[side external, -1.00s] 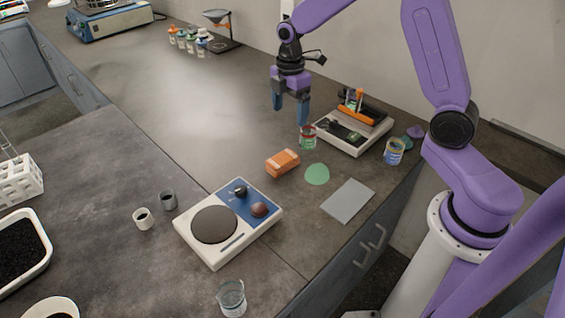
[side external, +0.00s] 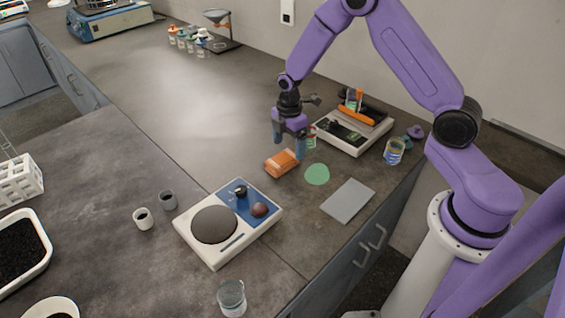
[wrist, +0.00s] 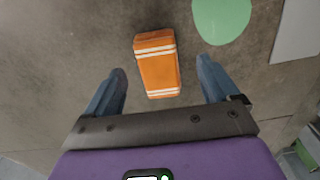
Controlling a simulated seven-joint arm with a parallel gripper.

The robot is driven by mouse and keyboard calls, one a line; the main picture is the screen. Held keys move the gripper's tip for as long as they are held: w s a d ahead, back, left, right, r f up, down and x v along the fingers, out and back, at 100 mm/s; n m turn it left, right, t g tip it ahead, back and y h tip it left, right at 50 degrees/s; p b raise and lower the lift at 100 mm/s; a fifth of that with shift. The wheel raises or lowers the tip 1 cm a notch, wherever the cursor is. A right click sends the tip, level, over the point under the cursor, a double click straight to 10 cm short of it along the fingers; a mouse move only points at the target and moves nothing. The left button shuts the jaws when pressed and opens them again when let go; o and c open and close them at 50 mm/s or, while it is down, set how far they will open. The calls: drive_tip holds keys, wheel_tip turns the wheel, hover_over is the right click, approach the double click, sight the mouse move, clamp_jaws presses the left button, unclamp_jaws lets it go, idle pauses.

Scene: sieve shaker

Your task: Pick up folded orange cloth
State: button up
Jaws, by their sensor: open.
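The folded orange cloth (side external: 281,163) lies on the dark counter and has white stripes. In the wrist view the cloth (wrist: 158,66) lies a little ahead of and between my two blue fingertips. My gripper (side external: 289,147) is above the cloth at its far side in the side view. In the wrist view my gripper (wrist: 160,75) is open, with nothing between its fingers. I cannot tell the exact height of the fingertips over the counter.
A green disc (side external: 317,174) and a grey sheet (side external: 348,201) lie right of the cloth. A white device with a blue panel (side external: 226,224) stands in front. A white tray-like device (side external: 343,140) and a jar (side external: 395,151) stand behind.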

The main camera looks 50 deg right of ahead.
sight(286, 155)
drive_tip(key=shift+w+a+f, duration=0.1)
drive_tip(key=shift+w+f, duration=0.05)
drive_tip(key=shift+f, duration=1.2)
drive_tip(key=shift+w+a+f, duration=0.1)
drive_tip(key=shift+f, duration=1.2)
drive_tip(key=c, duration=1)
